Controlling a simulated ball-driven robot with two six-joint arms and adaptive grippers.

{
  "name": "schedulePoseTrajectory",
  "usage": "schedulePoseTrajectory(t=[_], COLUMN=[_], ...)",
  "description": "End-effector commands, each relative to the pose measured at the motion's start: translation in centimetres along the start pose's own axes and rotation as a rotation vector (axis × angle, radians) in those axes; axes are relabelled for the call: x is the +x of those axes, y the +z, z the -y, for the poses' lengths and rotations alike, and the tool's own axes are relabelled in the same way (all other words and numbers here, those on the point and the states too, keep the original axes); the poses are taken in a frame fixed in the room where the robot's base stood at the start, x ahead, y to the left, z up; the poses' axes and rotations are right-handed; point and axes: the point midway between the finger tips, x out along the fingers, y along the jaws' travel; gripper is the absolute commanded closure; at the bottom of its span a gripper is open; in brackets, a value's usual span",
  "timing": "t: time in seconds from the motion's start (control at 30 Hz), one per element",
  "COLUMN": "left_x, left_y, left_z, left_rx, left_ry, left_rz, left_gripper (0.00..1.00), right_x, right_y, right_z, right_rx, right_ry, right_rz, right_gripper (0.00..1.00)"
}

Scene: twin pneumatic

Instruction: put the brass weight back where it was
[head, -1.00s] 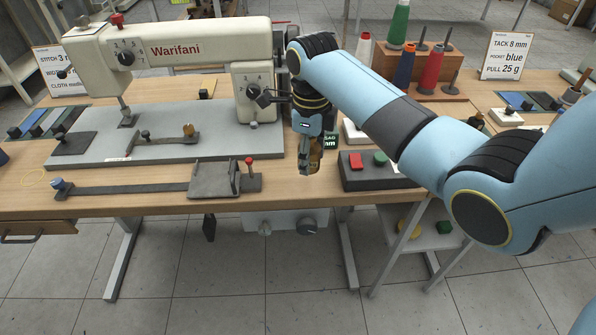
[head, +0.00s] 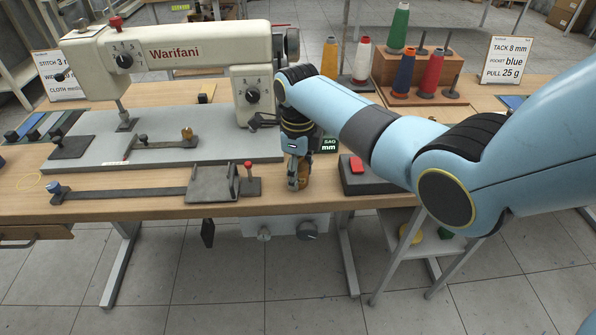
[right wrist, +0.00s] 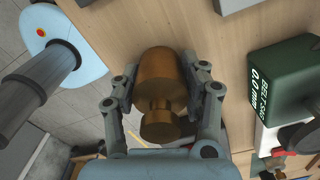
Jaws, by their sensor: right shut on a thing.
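My right gripper (head: 298,184) is shut on the brass weight (right wrist: 160,80), with one finger on each side. In the right wrist view the weight shows a wide body and a narrow neck with a knob, with wooden table top behind it. In the head view the gripper mostly covers the weight, just right of the grey clamp plate near the table's front edge. I cannot tell whether the weight touches the table. A smaller brass piece (head: 187,133) sits on the lever arm on the sewing machine bed. My left gripper is out of view.
The green belt-sag block (head: 329,144) stands close right of the gripper, also in the right wrist view (right wrist: 291,80). The dark box with a red button (head: 356,164) is further right. A red-knobbed post (head: 249,178) and the grey slide (head: 212,184) stand left.

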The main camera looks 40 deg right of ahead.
Motion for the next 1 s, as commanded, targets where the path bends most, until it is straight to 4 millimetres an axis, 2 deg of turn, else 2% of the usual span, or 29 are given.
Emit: schedulePoseTrajectory(t=[0.03, 0.07, 0.23, 0.5, 0.63, 1.0], left_x=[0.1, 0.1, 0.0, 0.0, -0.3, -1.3], left_y=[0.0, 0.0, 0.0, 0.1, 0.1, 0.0], left_z=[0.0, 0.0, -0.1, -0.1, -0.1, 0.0], left_rx=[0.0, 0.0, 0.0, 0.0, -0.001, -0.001], left_ry=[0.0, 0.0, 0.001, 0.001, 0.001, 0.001], left_rz=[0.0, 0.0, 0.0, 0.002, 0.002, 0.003], left_gripper=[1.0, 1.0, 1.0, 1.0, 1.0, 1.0], right_x=[0.0, 0.2, 0.2, 0.1, -1.1, -9.0], right_y=[0.1, 0.0, 0.0, 0.0, 0.0, 0.1], right_z=[0.1, 0.0, 0.0, 0.0, 0.1, 0.1], right_rx=[0.0, 0.0, 0.0, 0.0, 0.0, 0.0], right_ry=[-0.002, 0.001, 0.001, 0.0, -0.002, -0.003], right_rz=[0.002, -0.001, -0.001, 0.0, 0.001, 0.003], right_gripper=[1.0, 0.55, 0.33, 0.33, 0.33, 0.33])
